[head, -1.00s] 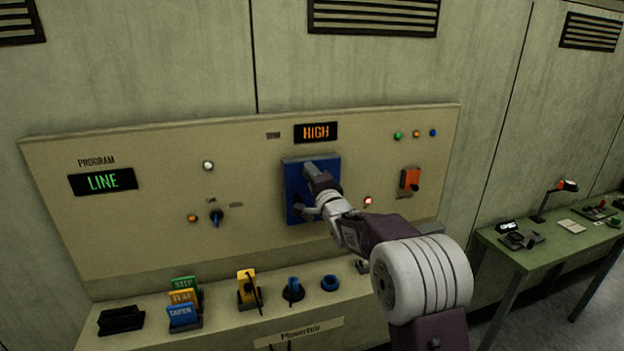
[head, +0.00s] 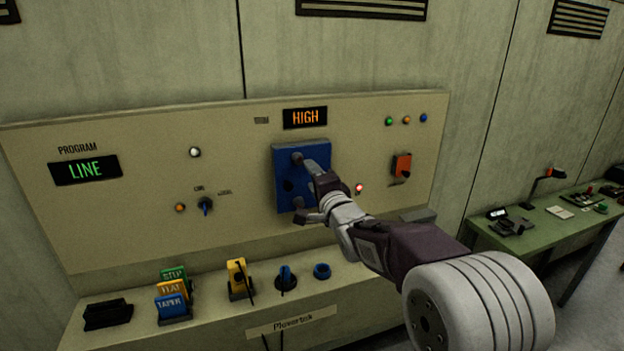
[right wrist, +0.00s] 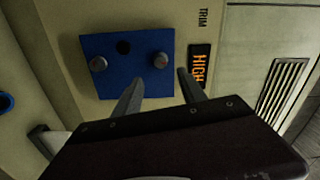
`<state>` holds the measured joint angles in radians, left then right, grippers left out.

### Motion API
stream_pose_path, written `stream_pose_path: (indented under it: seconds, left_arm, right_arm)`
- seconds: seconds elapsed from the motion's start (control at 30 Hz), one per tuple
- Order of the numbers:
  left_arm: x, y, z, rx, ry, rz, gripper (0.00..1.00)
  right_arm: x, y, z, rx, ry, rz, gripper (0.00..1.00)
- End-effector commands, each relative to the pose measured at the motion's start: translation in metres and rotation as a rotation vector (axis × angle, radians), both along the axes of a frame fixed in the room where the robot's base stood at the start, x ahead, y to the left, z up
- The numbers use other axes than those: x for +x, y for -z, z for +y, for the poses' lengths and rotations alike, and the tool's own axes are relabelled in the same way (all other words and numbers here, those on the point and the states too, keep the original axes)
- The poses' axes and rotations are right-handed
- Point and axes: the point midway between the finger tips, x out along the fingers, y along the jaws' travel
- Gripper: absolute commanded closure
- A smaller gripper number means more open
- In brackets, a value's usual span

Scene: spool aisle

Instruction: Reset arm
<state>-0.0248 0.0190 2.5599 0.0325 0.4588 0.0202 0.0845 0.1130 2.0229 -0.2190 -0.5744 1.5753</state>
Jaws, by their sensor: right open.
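My right gripper (head: 308,190) is open in front of the blue plate (head: 285,166) on the control panel. The plate carries two grey knobs and a dark round hole. In the right wrist view, the two fingers (right wrist: 160,78) are apart with nothing between them, and the blue plate (right wrist: 108,77) lies beyond them. One knob (right wrist: 98,64) is left of the hole and the other knob (right wrist: 160,60) is right of it. The head view does not clearly show whether a finger touches the plate. My left gripper is out of view.
The panel (head: 110,225) shows LINE and HIGH displays, with a lit red lamp (head: 359,188) and an orange switch (head: 402,164) right of the plate. Colored blocks (head: 172,305) and a yellow piece (head: 238,277) sit on the ledge below. A green table (head: 535,231) stands at right.

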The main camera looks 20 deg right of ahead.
Motion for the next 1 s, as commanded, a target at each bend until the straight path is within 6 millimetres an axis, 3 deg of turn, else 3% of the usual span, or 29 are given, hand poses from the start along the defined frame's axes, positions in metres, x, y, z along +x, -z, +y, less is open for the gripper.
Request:
stream_pose_path:
  seconds: [0.07, 0.1, 0.17, 0.27, 0.3, 0.37, 0.4, 0.53, 0.6, 0.7, 0.8, 1.0]
  left_arm:
    - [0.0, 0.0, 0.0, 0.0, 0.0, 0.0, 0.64]
    - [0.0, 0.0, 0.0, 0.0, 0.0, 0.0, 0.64]
    - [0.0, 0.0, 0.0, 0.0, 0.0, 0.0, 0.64]
    - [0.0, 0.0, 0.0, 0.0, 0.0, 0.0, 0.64]
    - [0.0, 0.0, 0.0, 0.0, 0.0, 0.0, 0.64]
    - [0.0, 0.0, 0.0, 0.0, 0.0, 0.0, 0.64]
    - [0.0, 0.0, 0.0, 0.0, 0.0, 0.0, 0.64]
    - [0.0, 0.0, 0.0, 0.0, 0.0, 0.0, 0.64]
    - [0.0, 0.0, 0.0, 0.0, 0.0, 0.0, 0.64]
    - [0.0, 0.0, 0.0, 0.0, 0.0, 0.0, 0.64]
    - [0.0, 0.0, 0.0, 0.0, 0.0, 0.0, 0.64]
    - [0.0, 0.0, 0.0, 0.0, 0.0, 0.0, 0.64]
  right_arm:
    - [-0.001, -0.004, 0.009, -0.001, -0.017, -0.006, 0.51]
    - [-0.007, 0.006, 0.018, 0.004, -0.032, 0.017, 0.51]
    - [-0.019, 0.04, 0.023, 0.006, -0.03, 0.113, 0.51]
    - [-0.053, 0.121, 0.026, -0.146, -0.038, 0.367, 0.51]
    - [-0.072, 0.154, 0.026, -0.235, -0.06, 0.479, 0.51]
    - [-0.106, 0.2, 0.026, -0.373, -0.118, 0.642, 0.51]
    - [-0.133, 0.228, 0.025, -0.467, -0.176, 0.75, 0.51]
    - [-0.224, 0.294, 0.024, -0.75, -0.45, 1.047, 0.51]
    - [-0.268, 0.315, 0.024, -0.871, -0.633, 1.153, 0.51]
    - [-0.304, 0.324, 0.026, -1.0, -0.852, 1.207, 0.51]
    - [-0.313, 0.325, 0.026, -1.076, -0.956, 1.196, 0.51]
    - [-0.312, 0.325, 0.026, -1.103, -0.979, 1.183, 0.51]
